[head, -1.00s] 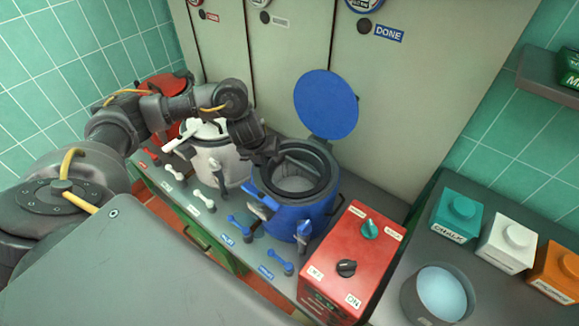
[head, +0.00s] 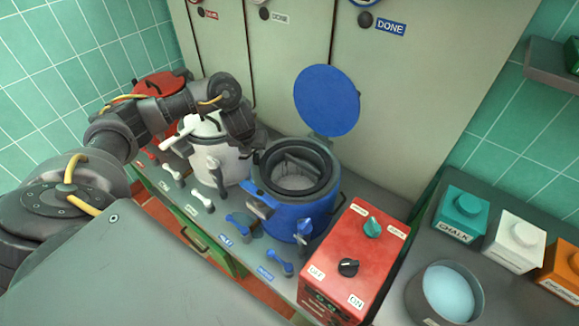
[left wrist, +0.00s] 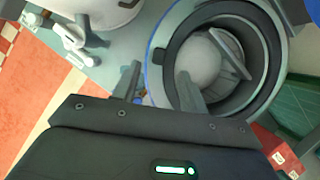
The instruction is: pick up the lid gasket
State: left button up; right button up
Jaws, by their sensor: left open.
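The lid gasket (head: 327,168) looks to be the dark ring on the mouth of the blue kettle (head: 285,215). It also shows in the left wrist view as a dark ring (left wrist: 263,62) with a small tab at its left side. My left gripper (head: 253,146) is open and empty at the back left of the kettle's mouth. In the left wrist view its fingers (left wrist: 158,74) are apart, one outside the kettle's rim and one overlapping the ring's opening. I cannot tell how high they are above the ring. My right gripper is not in view.
The kettle's blue lid (head: 327,100) stands open behind it. A white kettle (head: 208,160) and a red kettle (head: 160,87) stand to the left. A red control box (head: 350,255) is close at the right. A bowl (head: 413,290) and labelled blocks stand farther right.

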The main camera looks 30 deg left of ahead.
aim_at(256, 155)
pick_arm(q)
jog(key=x, duration=0.5)
jog(key=shift+w+a, duration=0.1)
jog(key=shift+a, duration=0.05)
jog(key=shift+c, duration=0.3)
grip_shut()
